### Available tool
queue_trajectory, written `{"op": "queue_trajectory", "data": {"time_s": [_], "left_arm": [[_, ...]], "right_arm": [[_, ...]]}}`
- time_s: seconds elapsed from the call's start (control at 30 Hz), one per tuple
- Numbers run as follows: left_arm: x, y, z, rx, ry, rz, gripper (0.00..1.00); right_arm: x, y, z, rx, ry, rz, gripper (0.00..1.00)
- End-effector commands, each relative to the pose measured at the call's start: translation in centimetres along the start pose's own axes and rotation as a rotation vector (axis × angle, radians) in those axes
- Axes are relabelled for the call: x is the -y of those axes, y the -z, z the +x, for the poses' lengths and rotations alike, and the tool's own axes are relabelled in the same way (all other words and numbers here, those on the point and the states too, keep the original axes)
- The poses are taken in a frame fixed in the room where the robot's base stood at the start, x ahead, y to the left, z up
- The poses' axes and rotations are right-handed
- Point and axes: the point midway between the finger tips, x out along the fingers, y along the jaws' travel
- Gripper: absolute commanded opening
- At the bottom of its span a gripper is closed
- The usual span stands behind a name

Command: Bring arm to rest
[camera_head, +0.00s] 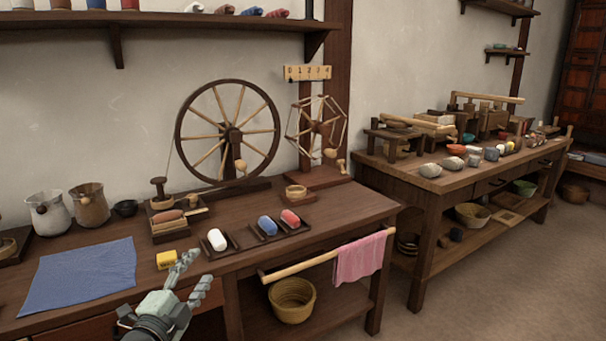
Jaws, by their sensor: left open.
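My left gripper (187,277) is open and empty. It is in front of the near table's front edge, at the lower left of the head view, with its fingers pointing up and to the right. A small yellow block (166,260) lies on the table just behind the fingertips, and I cannot tell whether they touch it. My right gripper is not in view.
The near table (340,208) holds a blue cloth (82,273), a spinning wheel (228,133) and small trays of coloured rolls. A wooden rail (300,266) with a pink cloth (359,258) juts along its front. Open floor (500,285) lies at the right.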

Motion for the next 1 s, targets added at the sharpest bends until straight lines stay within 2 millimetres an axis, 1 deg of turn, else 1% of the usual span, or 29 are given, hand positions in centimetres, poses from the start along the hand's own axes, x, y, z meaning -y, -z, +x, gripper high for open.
{"op": "queue_trajectory", "data": {"time_s": [0.03, 0.07, 0.1, 0.17, 0.2, 0.27, 0.3, 0.37, 0.4, 0.47, 0.5, 0.6, 0.7, 0.8, 1.0], "left_arm": [[-3.0, -1.9, -1.9, 0.113, -0.063, -0.128, 0.51], [-4.7, -3.0, -3.1, 0.179, -0.097, -0.195, 0.51], [-7.0, -4.4, -4.8, 0.264, -0.144, -0.278, 0.51], [-10.3, -6.0, -7.6, 0.386, -0.214, -0.393, 0.51], [-12.4, -6.8, -9.6, 0.465, -0.260, -0.463, 0.51], [-15.5, -7.7, -12.9, 0.580, -0.329, -0.561, 0.51], [-17.5, -8.1, -15.2, 0.657, -0.375, -0.623, 0.51], [-20.3, -8.4, -18.9, 0.768, -0.444, -0.708, 0.51], [-21.9, -8.4, -21.3, 0.839, -0.488, -0.759, 0.51], [-23.9, -8.1, -24.7, 0.936, -0.548, -0.826, 0.51], [-25.1, -7.8, -26.7, 0.993, -0.585, -0.864, 0.51], [-27.0, -7.0, -31.0, 1.109, -0.659, -0.936, 0.51], [-28.1, -6.4, -33.6, 1.180, -0.706, -0.976, 0.51], [-28.4, -6.1, -34.7, 1.212, -0.725, -0.993, 0.51], [-28.5, -6.1, -34.9, 1.216, -0.729, -0.993, 0.51]], "right_arm": [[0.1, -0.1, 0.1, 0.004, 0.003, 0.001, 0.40], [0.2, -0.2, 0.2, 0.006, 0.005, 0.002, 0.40], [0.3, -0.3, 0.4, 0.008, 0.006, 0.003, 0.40], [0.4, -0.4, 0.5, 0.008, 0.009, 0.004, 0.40], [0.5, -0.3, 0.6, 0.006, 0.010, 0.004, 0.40], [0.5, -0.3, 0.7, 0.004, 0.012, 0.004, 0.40], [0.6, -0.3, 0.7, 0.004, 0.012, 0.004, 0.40], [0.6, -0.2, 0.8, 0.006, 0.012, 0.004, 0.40], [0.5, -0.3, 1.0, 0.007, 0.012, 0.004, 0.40], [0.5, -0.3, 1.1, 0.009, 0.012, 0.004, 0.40], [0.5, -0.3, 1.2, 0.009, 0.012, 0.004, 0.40], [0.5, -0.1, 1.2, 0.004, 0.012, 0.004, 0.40], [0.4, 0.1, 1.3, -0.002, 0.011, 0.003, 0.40], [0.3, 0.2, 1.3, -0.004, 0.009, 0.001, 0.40], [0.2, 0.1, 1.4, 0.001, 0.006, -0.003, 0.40]]}}
